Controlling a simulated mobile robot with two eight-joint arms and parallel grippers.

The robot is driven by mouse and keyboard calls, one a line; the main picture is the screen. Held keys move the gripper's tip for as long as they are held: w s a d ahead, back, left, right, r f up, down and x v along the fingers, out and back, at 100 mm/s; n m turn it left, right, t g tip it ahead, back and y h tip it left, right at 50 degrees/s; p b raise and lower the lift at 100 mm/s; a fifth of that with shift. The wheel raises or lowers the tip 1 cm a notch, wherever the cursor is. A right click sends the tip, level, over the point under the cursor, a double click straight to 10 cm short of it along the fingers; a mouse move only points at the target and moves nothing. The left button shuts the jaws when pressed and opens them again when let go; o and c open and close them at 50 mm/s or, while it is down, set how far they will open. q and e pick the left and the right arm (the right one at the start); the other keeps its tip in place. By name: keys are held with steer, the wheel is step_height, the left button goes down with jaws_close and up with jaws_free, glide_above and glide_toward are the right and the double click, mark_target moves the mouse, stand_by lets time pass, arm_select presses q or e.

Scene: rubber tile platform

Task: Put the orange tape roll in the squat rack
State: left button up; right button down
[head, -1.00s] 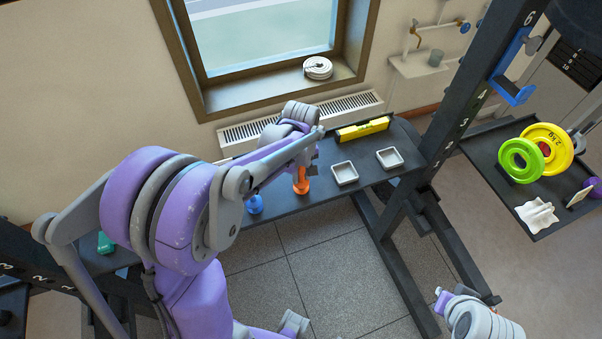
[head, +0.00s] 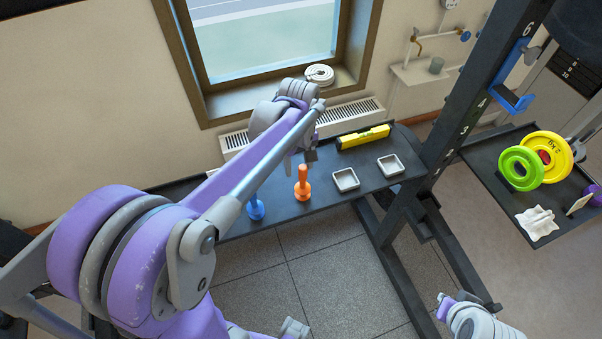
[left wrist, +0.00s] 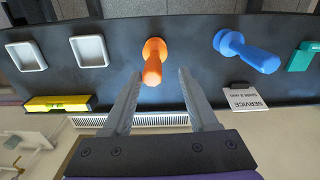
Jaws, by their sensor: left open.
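I see no orange tape roll that I can make out; the one orange thing is an upright handled object with a round base (head: 302,184), standing on the dark shelf (head: 285,213). It also shows in the left wrist view (left wrist: 154,62). My left gripper (head: 310,156) is above and slightly behind it in the head view. In the left wrist view my left gripper (left wrist: 158,76) is open and empty, with the orange object just ahead of the gap between its fingertips. The squat rack's dark numbered upright (head: 455,135) stands to the right. At lower right my right arm (head: 475,320) shows, its jaws unclear.
A blue handled object (head: 255,208) stands left of the orange one. Two small square trays (head: 346,180) and a yellow level (head: 363,137) lie to the right. A service card (left wrist: 243,99) and a teal object (left wrist: 302,57) show in the wrist view. A white roll (head: 319,74) lies on the windowsill.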

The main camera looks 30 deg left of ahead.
arm_select(q)
step_height(320, 180, up, 2)
steer(key=shift+w+r, duration=0.1)
steer(key=shift+s+d+r, duration=0.15)
steer(key=shift+s+d, duration=0.05)
steer(key=shift+s, duration=0.15)
steer(key=s+d+f+m+t, duration=0.1)
steer(key=s+d+m+t, duration=0.1)
steer(key=s+m, duration=0.3)
steer(key=s+d+f+m+t, duration=0.2)
steer(key=s+d+m, duration=0.3)
steer(key=s, duration=0.3)
steer(key=shift+s+f+t, duration=0.2)
steer(key=shift+s+t, duration=0.05)
steer(key=shift+t, duration=0.55)
